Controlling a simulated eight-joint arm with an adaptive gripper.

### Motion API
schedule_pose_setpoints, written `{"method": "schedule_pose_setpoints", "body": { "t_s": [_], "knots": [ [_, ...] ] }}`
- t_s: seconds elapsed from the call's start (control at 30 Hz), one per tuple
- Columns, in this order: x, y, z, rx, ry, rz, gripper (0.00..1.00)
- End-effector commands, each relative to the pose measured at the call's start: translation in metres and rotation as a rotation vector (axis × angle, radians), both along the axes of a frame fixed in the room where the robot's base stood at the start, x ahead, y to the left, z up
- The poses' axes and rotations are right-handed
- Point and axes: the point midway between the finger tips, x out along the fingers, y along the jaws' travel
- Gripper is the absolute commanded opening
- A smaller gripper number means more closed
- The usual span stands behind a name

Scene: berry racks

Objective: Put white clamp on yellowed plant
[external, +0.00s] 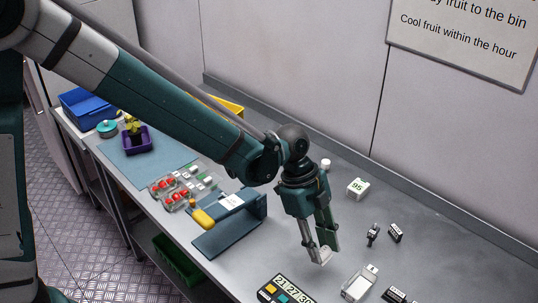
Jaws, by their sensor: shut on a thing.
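The yellowed plant (131,124) stands upright in a purple pot (137,141) on the blue mat at the far left end of the bench. My gripper (322,254) points down at the right, low over the bench and far from the plant. It is shut on a small pale thing, which looks like the white clamp. The fingers hide most of it, and I cannot tell whether it touches the bench top.
A blue stand (230,227), a yellow object (203,218) and clear boxes of red berries (170,190) lie between my gripper and the plant. A white block marked 95 (357,188), small dark items (396,232) and a clear tray (359,284) lie at right.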

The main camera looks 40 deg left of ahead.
Motion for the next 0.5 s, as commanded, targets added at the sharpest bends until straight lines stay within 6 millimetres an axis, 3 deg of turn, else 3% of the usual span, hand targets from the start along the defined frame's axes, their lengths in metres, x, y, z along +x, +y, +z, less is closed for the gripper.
{"method": "schedule_pose_setpoints", "body": {
  "t_s": [0.5],
  "knots": [
    [0.0038,0.0056,0.0006,0.000,0.000,0.011,0.22]
  ]
}}
